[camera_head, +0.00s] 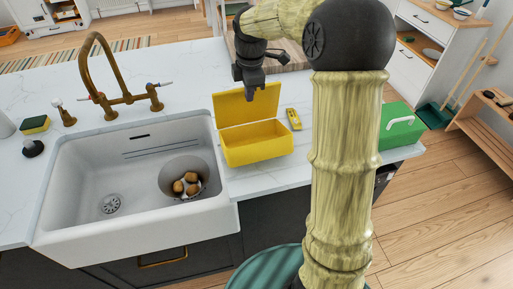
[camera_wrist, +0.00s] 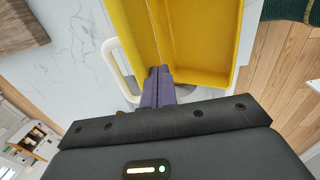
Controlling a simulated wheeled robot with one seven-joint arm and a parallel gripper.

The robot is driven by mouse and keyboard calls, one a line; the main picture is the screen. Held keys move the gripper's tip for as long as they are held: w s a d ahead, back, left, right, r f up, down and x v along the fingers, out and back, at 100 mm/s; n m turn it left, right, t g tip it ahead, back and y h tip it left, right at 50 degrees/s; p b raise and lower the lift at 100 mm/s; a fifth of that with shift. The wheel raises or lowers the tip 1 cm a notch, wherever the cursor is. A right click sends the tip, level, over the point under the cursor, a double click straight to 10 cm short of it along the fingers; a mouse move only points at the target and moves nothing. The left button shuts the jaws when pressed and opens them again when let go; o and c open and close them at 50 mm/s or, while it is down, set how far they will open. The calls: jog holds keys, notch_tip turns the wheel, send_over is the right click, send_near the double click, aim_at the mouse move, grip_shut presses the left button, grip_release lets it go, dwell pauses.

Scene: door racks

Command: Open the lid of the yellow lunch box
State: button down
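The yellow lunch box (camera_head: 258,150) stands on the white counter right of the sink. Its lid (camera_head: 247,106) is raised and leans back behind the open box. In the wrist view the lid (camera_wrist: 128,22) is on the left and the hollow box (camera_wrist: 208,38) on the right, with a seam between them. A white handle loop (camera_wrist: 116,72) shows along the lid's outer side. My gripper (camera_head: 249,94) is at the lid's upper edge. In the wrist view its purple fingers (camera_wrist: 158,74) are together, overlapping the yellow near the seam; I cannot tell if they touch it.
A white sink (camera_head: 75,190) with a brass tap (camera_head: 115,75) lies left, holding a bowl (camera_head: 172,172) of brown items. A small yellow object (camera_head: 293,119) lies right of the lunch box. A green box (camera_head: 398,130) stands farther right. A wooden board (camera_head: 290,58) lies behind my gripper.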

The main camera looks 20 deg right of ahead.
jog(key=s+r+p, duration=0.4)
jog(key=r, duration=0.2)
dwell(0.6)
jog(key=shift+d, duration=0.1)
jog(key=s+f+m, duration=0.5)
jog(key=s+m, duration=0.4)
jog(key=s+f+m, duration=0.6)
jog(key=s+m, duration=0.3)
jog(key=shift+s+t, duration=0.25)
jog(key=shift+t, duration=0.15)
jog(key=shift+d, duration=0.15)
dwell(0.9)
